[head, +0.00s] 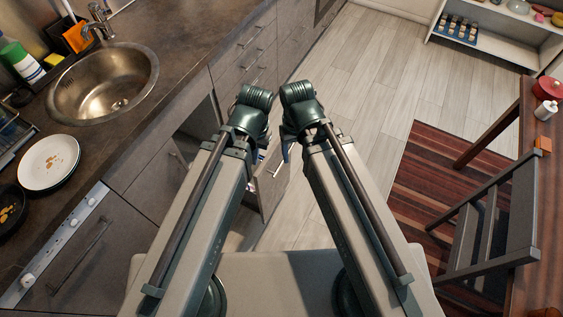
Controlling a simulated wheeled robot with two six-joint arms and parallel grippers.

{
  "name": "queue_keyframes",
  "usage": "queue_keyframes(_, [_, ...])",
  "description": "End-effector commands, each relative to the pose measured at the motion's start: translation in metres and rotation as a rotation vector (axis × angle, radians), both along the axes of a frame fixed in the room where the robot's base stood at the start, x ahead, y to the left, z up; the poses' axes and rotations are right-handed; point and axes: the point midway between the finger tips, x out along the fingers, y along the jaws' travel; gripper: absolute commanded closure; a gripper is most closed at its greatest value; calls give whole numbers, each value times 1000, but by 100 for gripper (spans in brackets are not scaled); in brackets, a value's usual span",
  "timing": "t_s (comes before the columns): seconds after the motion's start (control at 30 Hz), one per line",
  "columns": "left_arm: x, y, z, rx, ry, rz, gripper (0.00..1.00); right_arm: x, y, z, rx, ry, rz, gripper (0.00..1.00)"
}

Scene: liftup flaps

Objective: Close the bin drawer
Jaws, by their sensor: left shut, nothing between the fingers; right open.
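The bin drawer (272,186) is pulled out from under the counter, and its grey front with a light handle shows in the gap between my two arms. Much of the drawer is hidden behind my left arm. A dark cabinet opening (203,124) shows to the left of that arm. My two arms reach forward side by side, with their dark green joints close together above the drawer. Neither gripper can be made out; both seem hidden below the arms. I cannot tell whether anything touches the drawer.
The counter (142,30) with a round sink (103,82) and a white plate (48,162) runs along the left. Closed drawers (246,45) lie beyond. Open wooden floor (357,75) stretches ahead. A striped rug (407,180) and a dark chair (487,225) are on the right.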

Motion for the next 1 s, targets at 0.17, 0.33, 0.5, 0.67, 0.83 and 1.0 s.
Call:
queue_keyframes(0.17, [0,0,-76,0,0,0,100,35,-9,-73,206,-8,-185,72])
queue_keyframes(0.33, [0,0,-132,0,0,-1,100,73,-26,-115,425,-37,-381,100])
queue_keyframes(0.5, [0,0,-182,0,0,-1,100,110,-53,-144,627,-81,-564,100])
queue_keyframes(0.67, [0,0,-211,0,0,-1,100,135,-79,-154,769,-120,-688,100])
queue_keyframes(0.83, [0,0,-223,0,0,-1,100,147,-94,-155,845,-143,-752,100])
queue_keyframes(1.0, [0,0,-223,0,0,-1,100,149,-96,-153,861,-148,-764,100])
